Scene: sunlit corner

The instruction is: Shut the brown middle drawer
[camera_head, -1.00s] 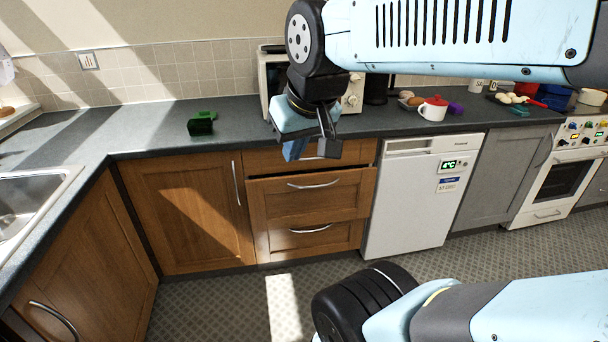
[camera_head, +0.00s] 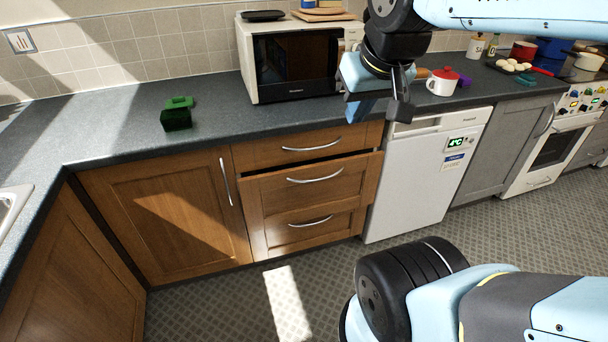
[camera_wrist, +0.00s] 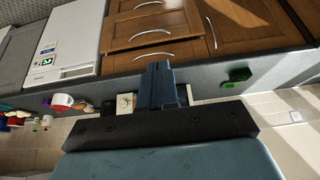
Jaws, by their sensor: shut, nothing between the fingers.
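The brown middle drawer (camera_head: 312,193) stands a little open, with a dark gap above its front edge. It has a curved metal handle. The drawer also shows upside down in the wrist view (camera_wrist: 185,32). My gripper (camera_head: 357,112) is shut and empty. In the head view it appears above and to the right of the drawer, in front of the worktop edge, apart from the drawer front. In the wrist view its closed blue fingers (camera_wrist: 165,80) point toward the drawer unit. No part of the middle drawer's front is hidden in the head view.
The top drawer (camera_head: 270,153) and bottom drawer (camera_head: 285,232) look closed. A wooden cupboard (camera_head: 160,215) stands left and a white dishwasher (camera_head: 415,190) right. A microwave (camera_head: 290,65), green object (camera_head: 177,118) and red-lidded mug (camera_head: 442,82) stand on the worktop. The floor in front is clear.

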